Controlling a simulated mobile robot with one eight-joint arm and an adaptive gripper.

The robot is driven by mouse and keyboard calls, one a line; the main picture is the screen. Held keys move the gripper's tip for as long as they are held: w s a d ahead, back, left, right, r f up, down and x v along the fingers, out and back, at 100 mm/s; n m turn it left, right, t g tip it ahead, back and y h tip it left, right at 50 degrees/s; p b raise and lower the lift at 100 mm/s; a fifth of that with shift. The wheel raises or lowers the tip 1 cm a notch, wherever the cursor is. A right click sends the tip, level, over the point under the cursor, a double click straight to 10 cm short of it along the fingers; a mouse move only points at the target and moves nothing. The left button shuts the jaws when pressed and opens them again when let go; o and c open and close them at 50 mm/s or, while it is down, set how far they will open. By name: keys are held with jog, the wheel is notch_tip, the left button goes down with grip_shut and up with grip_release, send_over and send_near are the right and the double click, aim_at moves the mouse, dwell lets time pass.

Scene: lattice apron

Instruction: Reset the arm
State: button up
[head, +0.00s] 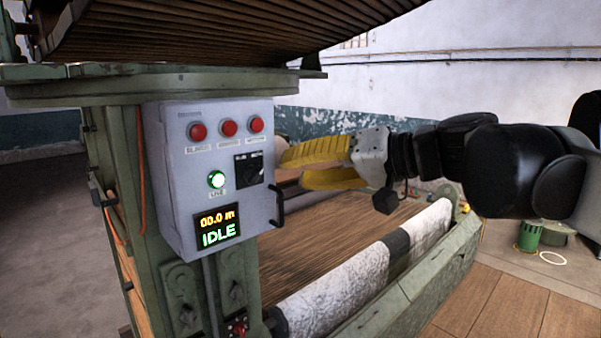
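My gripper (283,171) has yellow fingers and reaches in from the right in the head view. Its two fingers are spread apart with nothing visible between them. The fingertips are close to the right side of a grey control box (165,175), near its dark rotary switch (249,169); I cannot tell whether they touch the box. My black arm (505,165) extends to the right edge of the view.
A green machine frame (425,265) holds a white roll (330,297). Wooden floor (520,305) lies at lower right.

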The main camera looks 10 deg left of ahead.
jog(key=shift+v, duration=0.9)
jog(key=s+d+f+m+h+b, duration=0.1)
jog(key=s+d+f+h+b, duration=0.3)
jog(key=f, duration=1.7)
jog(key=s+d+f+m+h+b, duration=0.1)
jog(key=s+d+f+h+b, duration=0.4)
jog(key=d+f+b, duration=0.7)
jog(key=s+d+f+m+t+h+b, duration=0.1)
jog(key=s+d+f+h+b, duration=0.3)
jog(key=f+b, duration=1)
jog(key=s+d+f, duration=0.1)
jog(key=d+f, duration=0.1)
jog(key=f, duration=0.6)
jog(key=s+d+f, duration=0.1)
jog(key=d+f, duration=0.1)
jog(key=f, duration=0.6)
jog(key=shift+m+h, duration=0.3)
jog(key=shift+h, duration=0.1)
jog(key=shift+s+f, duration=0.15)
